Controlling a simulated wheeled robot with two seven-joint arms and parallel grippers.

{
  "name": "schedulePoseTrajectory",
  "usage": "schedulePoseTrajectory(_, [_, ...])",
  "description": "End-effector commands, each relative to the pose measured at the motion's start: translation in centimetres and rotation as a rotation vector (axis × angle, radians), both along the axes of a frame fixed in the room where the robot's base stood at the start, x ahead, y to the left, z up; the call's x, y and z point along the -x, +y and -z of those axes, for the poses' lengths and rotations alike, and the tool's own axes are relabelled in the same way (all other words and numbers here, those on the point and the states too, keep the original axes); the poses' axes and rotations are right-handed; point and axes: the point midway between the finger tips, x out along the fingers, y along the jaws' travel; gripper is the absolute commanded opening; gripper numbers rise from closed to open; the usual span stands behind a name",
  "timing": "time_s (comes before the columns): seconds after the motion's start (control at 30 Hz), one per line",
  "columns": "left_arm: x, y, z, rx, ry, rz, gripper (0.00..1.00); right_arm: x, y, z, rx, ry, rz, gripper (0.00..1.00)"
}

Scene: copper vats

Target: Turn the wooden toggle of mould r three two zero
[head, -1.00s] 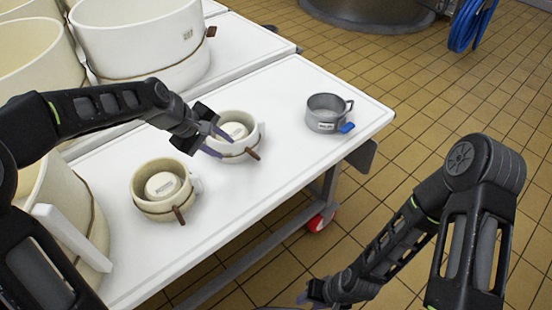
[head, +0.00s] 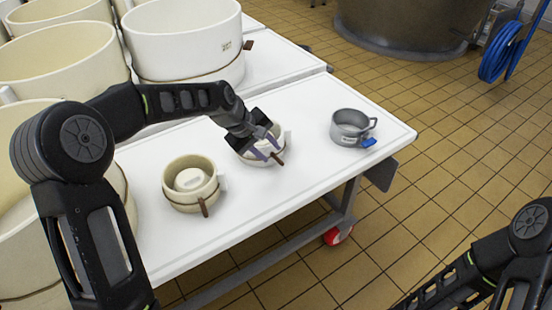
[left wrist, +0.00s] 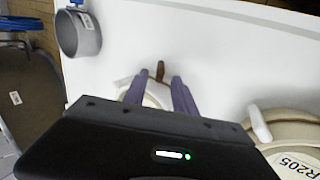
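A small cream mould (head: 244,151) stands in the middle of the white table, partly covered by my left gripper; its label is hidden, so I cannot read its number. Its brown wooden toggle (head: 279,160) sticks out at its front right side. My left gripper (head: 270,150) is open over this mould, fingers pointing toward the toggle side. In the left wrist view the toggle (left wrist: 160,70) shows between and just beyond the two purple fingertips (left wrist: 158,80), apart from both. My right gripper is out of view.
A second small cream mould (head: 190,182), labelled R205 in the left wrist view, stands to the left with its own toggle. A grey metal cup (head: 349,130) with a blue tag stands to the right. Large cream moulds (head: 185,45) fill the back left. The table's front right is clear.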

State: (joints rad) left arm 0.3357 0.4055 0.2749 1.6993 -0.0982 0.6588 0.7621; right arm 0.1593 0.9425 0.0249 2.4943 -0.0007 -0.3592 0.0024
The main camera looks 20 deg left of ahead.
Motion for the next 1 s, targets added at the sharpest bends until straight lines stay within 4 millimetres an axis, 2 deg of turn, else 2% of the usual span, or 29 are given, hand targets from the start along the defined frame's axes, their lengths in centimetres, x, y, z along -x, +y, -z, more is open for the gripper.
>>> schedulePoseTrajectory(0.1, [-0.7, -0.7, 2.1, 0.001, 0.003, 0.003, 0.33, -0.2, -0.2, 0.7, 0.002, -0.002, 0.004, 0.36])
schedulePoseTrajectory(0.3, [-1.7, -1.5, 4.1, 0.000, 0.002, 0.002, 0.33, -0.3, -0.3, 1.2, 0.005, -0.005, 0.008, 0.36])
schedulePoseTrajectory(0.67, [-2.0, -1.7, 4.5, 0.000, 0.000, 0.000, 0.33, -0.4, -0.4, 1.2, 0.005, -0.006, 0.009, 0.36])
schedulePoseTrajectory(1.0, [-2.0, -1.7, 4.5, 0.000, 0.000, 0.000, 0.05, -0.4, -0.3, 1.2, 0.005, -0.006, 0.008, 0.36])
